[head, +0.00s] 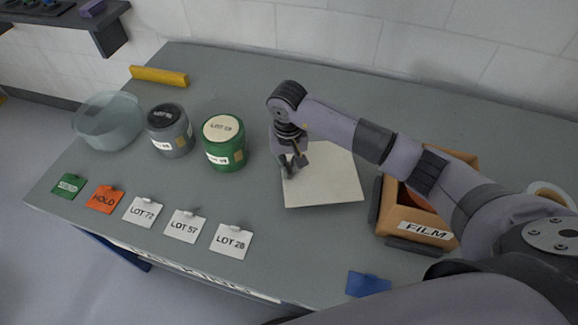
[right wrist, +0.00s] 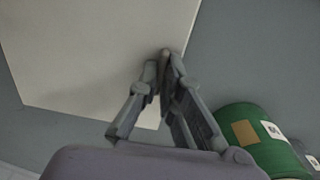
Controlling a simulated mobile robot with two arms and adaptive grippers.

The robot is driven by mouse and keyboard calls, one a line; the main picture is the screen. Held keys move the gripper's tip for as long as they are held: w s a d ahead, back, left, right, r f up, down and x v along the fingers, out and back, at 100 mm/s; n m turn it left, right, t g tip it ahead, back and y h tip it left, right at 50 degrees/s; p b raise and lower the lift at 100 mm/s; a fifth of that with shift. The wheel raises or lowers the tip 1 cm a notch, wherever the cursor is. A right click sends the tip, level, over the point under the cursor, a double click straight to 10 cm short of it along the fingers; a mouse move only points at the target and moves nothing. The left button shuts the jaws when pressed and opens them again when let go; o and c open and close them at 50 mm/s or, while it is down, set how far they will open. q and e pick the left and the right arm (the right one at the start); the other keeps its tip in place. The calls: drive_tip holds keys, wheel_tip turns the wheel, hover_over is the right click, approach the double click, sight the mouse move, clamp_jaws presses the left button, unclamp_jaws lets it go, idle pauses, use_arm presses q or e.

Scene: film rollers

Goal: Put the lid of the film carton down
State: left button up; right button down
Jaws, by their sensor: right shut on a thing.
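The lid (head: 330,184) is a flat cream square, level at the middle of the table; it fills much of the right wrist view (right wrist: 85,50). My right gripper (head: 294,166) is shut on the lid near its left edge, the fingers closed on a small part there, seen in the right wrist view (right wrist: 165,78). I cannot tell whether the lid touches the table. The orange-brown film carton (head: 392,214), labelled FILM, stands open to the right of the lid, partly hidden behind my right arm. My left gripper is not in view.
A green canister (head: 224,150) stands left of my right gripper, with a grey canister (head: 170,138) and a clear bowl (head: 107,125) beyond it. Several lot cards, such as LOT 28 (head: 231,241), line the front edge. A blue card (head: 368,284) lies in front of the carton.

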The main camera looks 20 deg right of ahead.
drive_tip(key=shift+f, duration=0.8)
drive_tip(key=c, duration=1.8)
unclamp_jaws()
drive_tip(key=shift+r, duration=0.25)
drive_tip(key=shift+a+r+b, duration=0.1)
drive_tip(key=shift+r+b, duration=1.5)
drive_tip(key=shift+r, duration=4.3)
